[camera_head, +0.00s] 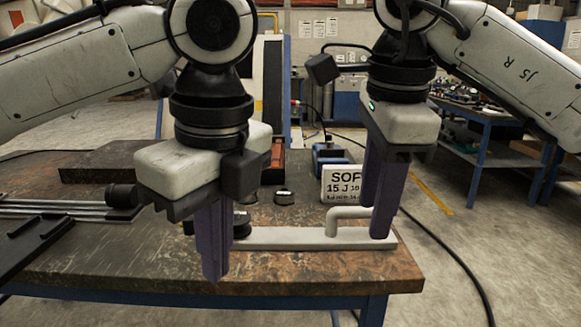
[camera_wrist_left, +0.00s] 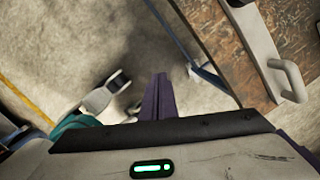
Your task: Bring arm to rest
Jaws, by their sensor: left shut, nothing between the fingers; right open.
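The microscope arm is a pale grey bar (camera_head: 300,240) lying low along the table's front right, with a bent handle (camera_head: 350,212) at its right end. In the left wrist view the bar and its handle (camera_wrist_left: 292,82) show at the upper right. My left gripper (camera_head: 215,275) is shut and empty, its purple fingers pointing down in front of the bar's left end. The fingers also show in the left wrist view (camera_wrist_left: 158,97). My right gripper (camera_head: 378,220) is open, fingers down at the handle; I cannot tell whether they straddle it. A dark knob (camera_head: 241,224) is partly hidden behind my left fingers.
The brown worktable (camera_head: 130,265) has its front edge close below the bar. A printed sign (camera_head: 343,185), a small jar (camera_head: 284,197) and a blue device (camera_head: 330,158) stand behind. Metal rails (camera_head: 60,209) and a black tray (camera_head: 30,245) lie at left.

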